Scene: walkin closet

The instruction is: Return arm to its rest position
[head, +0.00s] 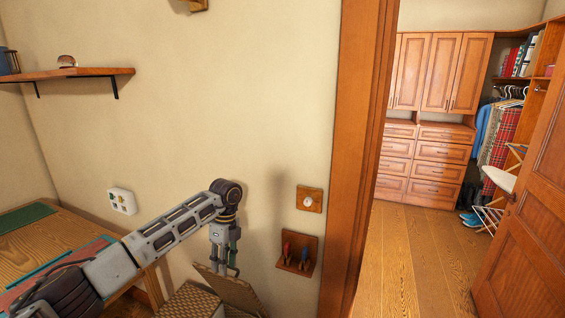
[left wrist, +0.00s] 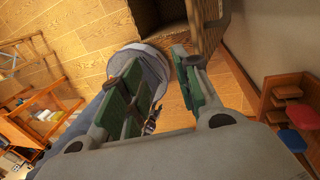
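My left arm (head: 165,230) reaches in from the left in the head view, bent at the wrist. My left gripper (head: 226,268) hangs down at its end, in front of the wall and just above an open woven box. In the left wrist view, the green-padded fingers of the left gripper (left wrist: 160,62) stand apart, with a gap and nothing held between them. My right arm and right gripper are not seen.
The woven box (head: 190,300) stands below the gripper, its lid (head: 232,288) raised. A wooden wall holder (head: 298,254) with red- and blue-handled tools is to the right. A desk (head: 25,240) is at left. A doorway with wooden frame (head: 358,150) opens right.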

